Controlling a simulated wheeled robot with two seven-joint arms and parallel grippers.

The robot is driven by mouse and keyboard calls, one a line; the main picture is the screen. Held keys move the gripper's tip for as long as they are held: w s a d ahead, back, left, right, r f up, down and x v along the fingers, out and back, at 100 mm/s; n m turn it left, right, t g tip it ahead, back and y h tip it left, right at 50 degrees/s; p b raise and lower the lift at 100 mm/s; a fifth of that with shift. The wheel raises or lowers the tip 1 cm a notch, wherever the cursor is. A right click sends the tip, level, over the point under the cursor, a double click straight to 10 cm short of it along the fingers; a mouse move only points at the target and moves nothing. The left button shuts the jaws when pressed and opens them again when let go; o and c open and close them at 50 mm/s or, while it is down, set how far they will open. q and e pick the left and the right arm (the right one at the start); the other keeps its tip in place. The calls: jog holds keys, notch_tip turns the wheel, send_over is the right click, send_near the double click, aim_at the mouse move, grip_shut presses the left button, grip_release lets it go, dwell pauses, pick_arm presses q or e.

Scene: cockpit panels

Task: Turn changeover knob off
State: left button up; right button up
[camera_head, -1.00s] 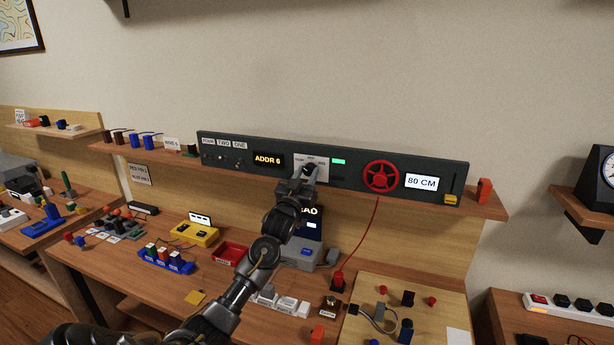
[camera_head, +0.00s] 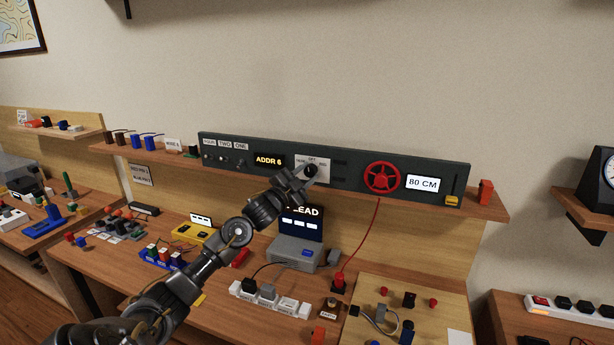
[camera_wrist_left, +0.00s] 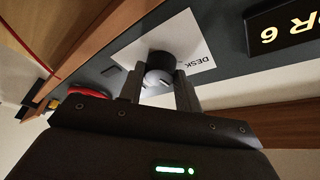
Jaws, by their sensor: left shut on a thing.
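The changeover knob (camera_head: 311,168) is a dark round knob on a white label plate in the middle of the dark grey panel (camera_head: 350,177). The plate has words around the knob; the top one looks like OFF. In the left wrist view the knob (camera_wrist_left: 160,68) stands between the two fingers, and DESK shows upside down on the plate (camera_wrist_left: 196,50). My left gripper (camera_head: 305,177) reaches it from the lower left and is shut on it; it also shows in the wrist view (camera_wrist_left: 160,88). The pointer's exact direction is unclear. My right gripper is out of view.
The panel also carries an ADDR 6 display (camera_head: 269,161), a red handwheel (camera_head: 381,177) and an 80 CM display (camera_head: 422,183). A grey device with a dark screen (camera_head: 295,250) stands on the desk below. The wall above the panel is clear.

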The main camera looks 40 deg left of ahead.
pick_arm(q)
jog(key=shift+m+h, duration=0.4)
jog(key=shift+m, duration=0.3)
jog(key=shift+m+g, duration=0.3)
jog(key=o, duration=1)
jog(key=shift+c, duration=0.2)
jog(key=shift+s+f, duration=0.15)
jog(key=shift+s, duration=0.15)
jog(key=s+f+b, duration=0.1)
jog(key=s+b, duration=0.3)
jog(key=s, duration=0.6)
jog(key=shift+f, duration=0.3)
jog(key=shift+a, duration=0.1)
